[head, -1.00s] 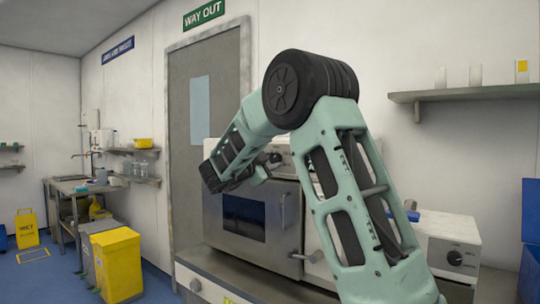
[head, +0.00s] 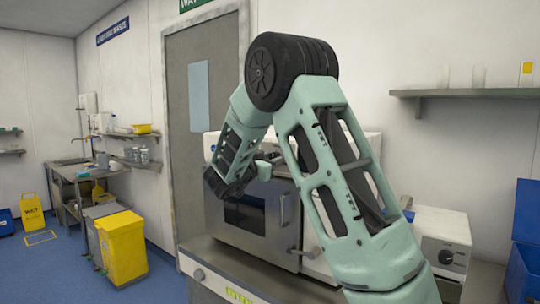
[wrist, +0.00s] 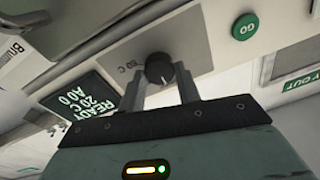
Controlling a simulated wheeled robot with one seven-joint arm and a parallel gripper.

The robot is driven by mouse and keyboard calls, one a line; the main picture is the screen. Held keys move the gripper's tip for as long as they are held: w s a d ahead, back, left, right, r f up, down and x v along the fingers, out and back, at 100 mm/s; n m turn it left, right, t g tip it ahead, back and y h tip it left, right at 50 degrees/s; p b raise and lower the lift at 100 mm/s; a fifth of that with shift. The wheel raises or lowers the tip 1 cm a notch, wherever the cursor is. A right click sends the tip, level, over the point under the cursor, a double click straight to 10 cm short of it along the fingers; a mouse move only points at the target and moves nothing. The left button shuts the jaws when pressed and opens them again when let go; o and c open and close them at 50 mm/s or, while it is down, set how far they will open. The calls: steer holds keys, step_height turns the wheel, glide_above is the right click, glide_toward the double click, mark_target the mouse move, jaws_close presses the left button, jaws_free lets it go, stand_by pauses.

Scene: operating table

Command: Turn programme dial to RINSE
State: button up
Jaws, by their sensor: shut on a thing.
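The programme dial (wrist: 155,70) is a dark round knob on the pale front panel in the wrist view. My gripper (wrist: 160,82) has one finger on each side of it and is shut on it. A short printed label sits left of the dial; the word at its pointer cannot be read. A dark display (wrist: 82,108) at the left reads READY, 20 C and A0 0. In the head view the machine (head: 250,222) stands on the bench, and my arm hides the dial and most of my gripper.
A green GO button (wrist: 245,27) is on the same panel, right of the dial. A smaller white device with a knob (head: 441,238) stands right of the machine. A wall shelf (head: 460,93) is at the upper right. Yellow bin (head: 122,247) and open blue floor lie at the left.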

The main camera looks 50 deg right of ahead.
steer(key=shift+f, duration=0.15)
stand_by(0.3)
steer(key=o, duration=1)
steer(key=shift+a, duration=0.1)
steer(key=a+b, duration=0.1)
steer(key=a, duration=0.4)
steer(key=s+a+f+b, duration=0.1)
steer(key=a, duration=0.5)
steer(key=s+a+b, duration=0.1)
steer(key=a+b, duration=0.1)
steer(key=a, duration=0.4)
steer(key=shift+s+a+f, duration=0.1)
steer(key=shift+f, duration=0.05)
